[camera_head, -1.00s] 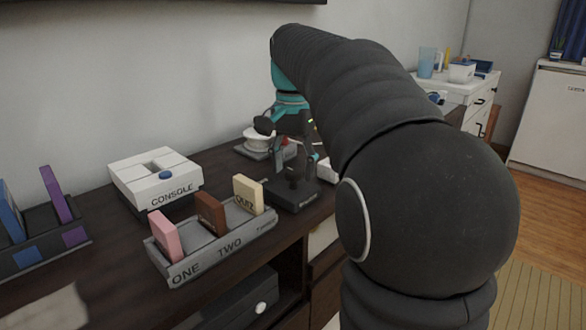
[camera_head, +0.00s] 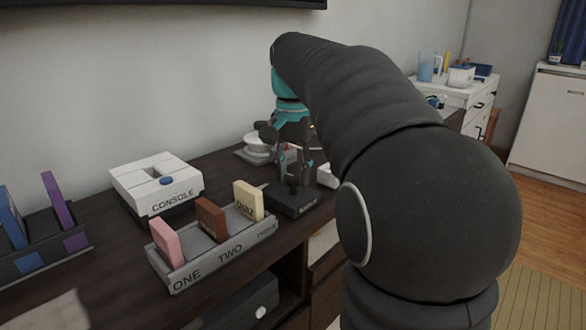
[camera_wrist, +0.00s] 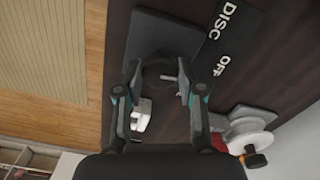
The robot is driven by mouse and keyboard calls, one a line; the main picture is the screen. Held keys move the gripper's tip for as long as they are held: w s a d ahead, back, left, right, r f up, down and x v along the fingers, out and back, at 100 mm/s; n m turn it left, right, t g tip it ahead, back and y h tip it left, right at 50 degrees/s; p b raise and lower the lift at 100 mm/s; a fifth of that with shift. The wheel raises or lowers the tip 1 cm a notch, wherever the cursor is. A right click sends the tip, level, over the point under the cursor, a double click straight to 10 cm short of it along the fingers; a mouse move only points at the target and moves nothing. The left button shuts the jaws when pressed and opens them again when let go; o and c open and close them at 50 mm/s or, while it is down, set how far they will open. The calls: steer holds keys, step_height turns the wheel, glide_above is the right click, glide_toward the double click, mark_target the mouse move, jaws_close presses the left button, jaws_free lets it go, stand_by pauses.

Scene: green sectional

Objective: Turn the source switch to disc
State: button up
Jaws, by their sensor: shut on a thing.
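The source switch (camera_head: 283,204) is a dark square base with a dark round knob on top, on the dark cabinet top. In the wrist view its base (camera_wrist: 190,32) carries white raised labels DISC and OFF, and a thin pale pointer (camera_wrist: 168,77) shows at the knob. My gripper (camera_head: 293,182) points down over the switch. In the wrist view my gripper (camera_wrist: 158,68) has its two fingers on either side of the knob and is shut on it. The fingers hide part of the knob, and I cannot tell which label the pointer faces.
A grey rack (camera_head: 222,254) with pink, brown and cream cartridges stands left of the switch. A white console (camera_head: 155,184) sits behind it. A white spool-like thing (camera_head: 256,143) stands behind my gripper, close to it. Another rack (camera_head: 70,250) is at far left.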

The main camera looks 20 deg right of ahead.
mark_target(294, 176)
steer(key=n+p, duration=0.3)
steer(key=n, duration=0.1)
steer(key=shift+r+n, duration=0.1)
steer(key=shift+n, duration=0.2)
steer(key=shift+n+p, duration=0.5)
steer(key=shift+n, duration=1)
steer(key=o, duration=1.1)
steer(key=shift+o, duration=0.2)
step_height(294, 176, up, 12)
steer(key=shift+s, duration=0.1)
